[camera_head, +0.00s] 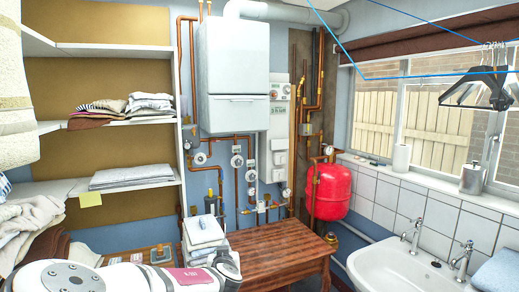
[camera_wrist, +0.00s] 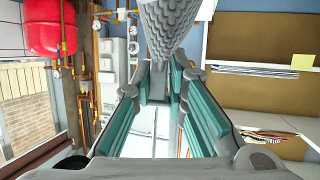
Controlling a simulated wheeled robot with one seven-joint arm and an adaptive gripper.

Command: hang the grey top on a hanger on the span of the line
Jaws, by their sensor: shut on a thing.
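In the wrist view, my gripper (camera_wrist: 160,82) has its teal-lined fingers closing around the lower tip of a grey, scaly-textured bundle (camera_wrist: 164,28). It looks like the bunched grey top, though its full shape is cut off by the frame's edge. In the head view, several black hangers (camera_head: 482,88) hang in a cluster from the blue line (camera_head: 420,76) at the upper right, before the window. They look empty. The grey top cannot be made out in the head view. My arm shows along its bottom edge.
A wooden table (camera_head: 270,250) stands below the white boiler (camera_head: 233,70) and copper pipes. A red tank (camera_head: 328,190) and a sink (camera_head: 400,268) are to the right. Shelves with folded laundry (camera_head: 130,177) are left. A soap dispenser (camera_head: 472,178) stands on the sill below the hangers.

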